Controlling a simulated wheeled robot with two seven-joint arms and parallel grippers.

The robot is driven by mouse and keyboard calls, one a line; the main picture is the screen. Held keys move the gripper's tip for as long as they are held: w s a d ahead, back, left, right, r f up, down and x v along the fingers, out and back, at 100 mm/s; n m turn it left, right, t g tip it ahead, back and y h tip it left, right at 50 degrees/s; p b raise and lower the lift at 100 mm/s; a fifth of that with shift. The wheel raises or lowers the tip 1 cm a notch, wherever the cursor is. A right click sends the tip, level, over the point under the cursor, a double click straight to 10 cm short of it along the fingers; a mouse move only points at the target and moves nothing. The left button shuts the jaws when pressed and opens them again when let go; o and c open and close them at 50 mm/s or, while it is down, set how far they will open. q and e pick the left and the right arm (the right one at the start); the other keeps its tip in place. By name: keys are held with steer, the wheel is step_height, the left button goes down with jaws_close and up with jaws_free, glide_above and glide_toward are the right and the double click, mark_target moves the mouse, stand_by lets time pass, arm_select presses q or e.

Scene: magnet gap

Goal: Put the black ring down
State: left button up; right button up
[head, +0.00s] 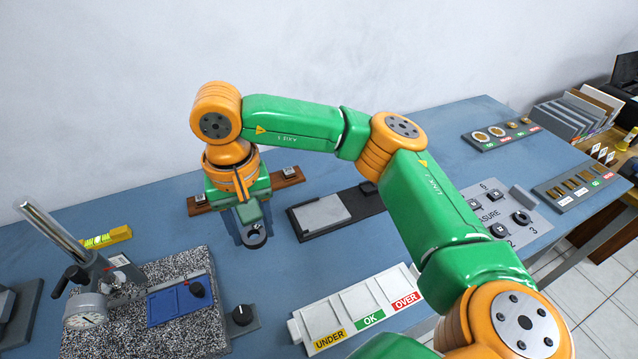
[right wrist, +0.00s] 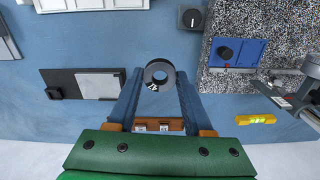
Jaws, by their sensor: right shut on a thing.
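The black ring (head: 257,236) is at the fingertips of my right gripper (head: 252,232), which is shut on it. In the right wrist view, the ring (right wrist: 159,74) sits between the ends of the two blue fingers of the gripper (right wrist: 159,84), with its hole and a white mark facing the camera. The ring is over the blue table (head: 280,270); I cannot tell how far it is above it. My left gripper is not in view.
A wooden bar (head: 286,179) lies behind the gripper. A black base with a grey plate (head: 320,215) is to the right. The UNDER/OK/OVER tray (head: 355,305) is in front. A speckled block (head: 205,335) with a dial gauge stands left. The MEASURE board (head: 520,235) holds several black pieces.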

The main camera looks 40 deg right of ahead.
steer(key=w+a+f+m+b, duration=0.3)
steer(key=w+m, duration=0.1)
steer(key=w, duration=0.1)
steer(key=m+b, duration=0.7)
steer(key=b, duration=0.2)
glide_above(285, 250)
step_height(285, 250, down, 12)
steer(key=shift+f, duration=0.15)
step_height(285, 250, down, 3)
steer(key=shift+s+r, duration=0.1)
steer(key=shift+f, duration=0.35)
steer(key=o, duration=1.3)
steer(key=shift+c, duration=0.2)
